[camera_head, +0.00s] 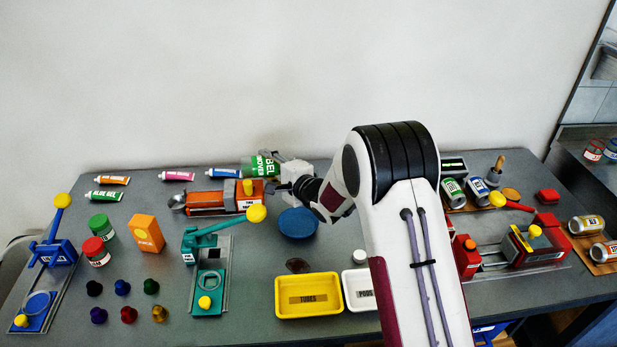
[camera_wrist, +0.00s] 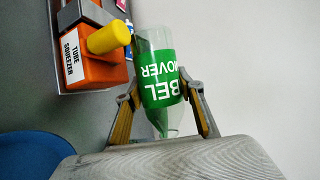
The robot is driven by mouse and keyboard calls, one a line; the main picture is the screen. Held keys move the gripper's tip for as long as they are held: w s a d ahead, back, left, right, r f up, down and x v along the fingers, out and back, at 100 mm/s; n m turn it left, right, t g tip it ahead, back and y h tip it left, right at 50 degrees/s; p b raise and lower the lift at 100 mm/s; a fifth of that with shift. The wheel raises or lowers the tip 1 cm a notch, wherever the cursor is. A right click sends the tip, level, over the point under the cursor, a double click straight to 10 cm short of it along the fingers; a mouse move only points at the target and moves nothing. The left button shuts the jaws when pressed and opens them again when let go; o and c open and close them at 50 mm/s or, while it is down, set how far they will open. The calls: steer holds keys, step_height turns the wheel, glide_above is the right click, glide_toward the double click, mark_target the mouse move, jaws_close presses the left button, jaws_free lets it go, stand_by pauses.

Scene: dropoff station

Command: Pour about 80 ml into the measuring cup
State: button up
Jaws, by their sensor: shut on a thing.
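A clear bottle with a green label reading "BEL" and "MOVER" (camera_head: 259,165) is at the back of the table, behind the orange tube squeezer. In the wrist view the bottle (camera_wrist: 157,75) sits between the two fingers, with green inside its narrower lower part. My gripper (camera_head: 277,174) is shut on this bottle; its fingers also show in the wrist view (camera_wrist: 165,100), one on each side of the bottle. I cannot make out a measuring cup in either view. Whether any liquid is leaving the bottle cannot be told.
The orange tube squeezer (camera_head: 208,201) with its yellow knob is close to the bottle. A blue round disc (camera_head: 298,223) lies in front of my gripper. A yellow tray (camera_head: 308,311) and a white tray (camera_head: 357,302) are nearer. A teal press (camera_head: 209,300) stands left of them.

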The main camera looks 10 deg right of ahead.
stand_by(0.4)
steer(key=shift+a+r+n, duration=0.2)
steer(key=shift+r+n, duration=0.15)
steer(key=shift+n, duration=0.15)
steer(key=shift+r+n+h, duration=0.3)
steer(key=shift+r+h, duration=0.1)
steer(key=shift+r, duration=0.1)
steer(key=shift+s+a+r+n, duration=0.1)
steer(key=shift+r+n, duration=0.05)
steer(key=shift+n, duration=0.15)
steer(key=shift+s+a+n+g+h, duration=0.1)
steer(key=shift+a+n+g+h, duration=0.25)
steer(key=shift+h, duration=0.35)
steer(key=shift+d+r+n, duration=0.2)
steer(key=shift+r+n, duration=0.05)
steer(key=shift+n, duration=0.1)
steer(key=shift+d+r+n+h, duration=0.15)
steer(key=shift+r+n+h, duration=0.15)
steer(key=shift+r+h, duration=0.1)
steer(key=shift+d+f+n+h, duration=0.35)
steer(key=shift+f+n+h, duration=0.15)
steer(key=shift+n, duration=0.1)
stand_by(0.7)
